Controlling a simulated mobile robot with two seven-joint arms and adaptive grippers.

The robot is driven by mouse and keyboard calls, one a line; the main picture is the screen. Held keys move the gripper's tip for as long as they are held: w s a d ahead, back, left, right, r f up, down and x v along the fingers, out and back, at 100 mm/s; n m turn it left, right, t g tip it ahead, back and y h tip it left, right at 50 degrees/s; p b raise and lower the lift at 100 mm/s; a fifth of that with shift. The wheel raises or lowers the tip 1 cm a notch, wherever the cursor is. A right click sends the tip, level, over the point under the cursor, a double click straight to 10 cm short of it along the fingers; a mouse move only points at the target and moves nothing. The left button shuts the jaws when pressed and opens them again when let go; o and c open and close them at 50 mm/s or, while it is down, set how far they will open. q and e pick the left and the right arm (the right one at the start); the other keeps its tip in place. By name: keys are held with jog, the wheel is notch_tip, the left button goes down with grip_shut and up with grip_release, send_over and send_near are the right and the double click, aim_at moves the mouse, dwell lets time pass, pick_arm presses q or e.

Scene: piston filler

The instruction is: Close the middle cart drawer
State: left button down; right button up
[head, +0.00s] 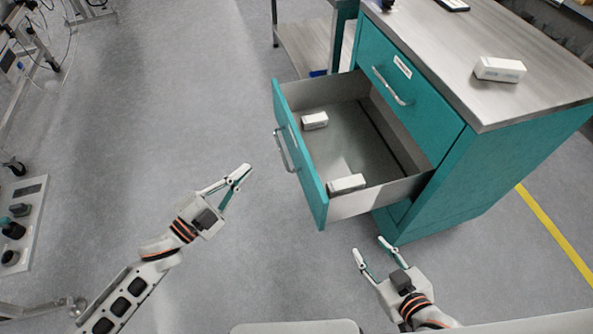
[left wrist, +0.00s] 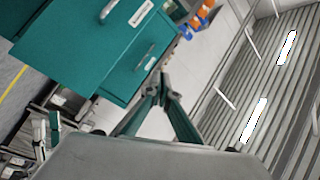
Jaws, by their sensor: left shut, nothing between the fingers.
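The teal cart (head: 470,175) stands at the right with a metal top. Its drawer (head: 300,150) below the closed top drawer is pulled far out, its handle (head: 284,151) facing left. Two small white boxes lie inside the open drawer, one near the back wall (head: 314,121) and one near the front side (head: 346,184). My left gripper (head: 238,172) is shut and empty, left of the drawer front and apart from it. Its fingertips also meet in the left wrist view (left wrist: 157,88). My right gripper (head: 372,249) is open and empty, below the drawer near the cart's lower corner.
The closed top drawer (head: 415,95) has a label and handle. A white box (head: 500,69) lies on the cart top. A metal shelf unit (head: 305,45) stands behind the cart. Grey floor left of the drawer is clear. Equipment stands at the left edge.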

pick_arm(q)
notch_tip(320, 180, down, 3)
jog(key=w+d+m+g+h+b, duration=0.1)
jog(key=m+g+h+b, duration=0.25)
jog(key=m, duration=0.25)
jog(key=m+g+b, duration=0.2)
jog(key=m+g, duration=0.4)
jog(key=m, duration=0.1)
send_near(308, 168)
jog(key=shift+h, duration=0.45)
jog(key=x, duration=0.6)
jog(key=shift+d+f, duration=0.35)
jog(key=shift+w, duration=0.1)
pick_arm(e)
jog(key=shift+g, duration=0.3)
jog(key=f, duration=0.2)
jog(key=s+f, duration=0.1)
jog(key=f, duration=0.1)
jog(key=shift+s+a+f, duration=0.1)
jog(key=shift+s+f, duration=0.1)
jog(key=shift+f, duration=0.15)
pick_arm(q)
jog(key=shift+d, duration=0.1)
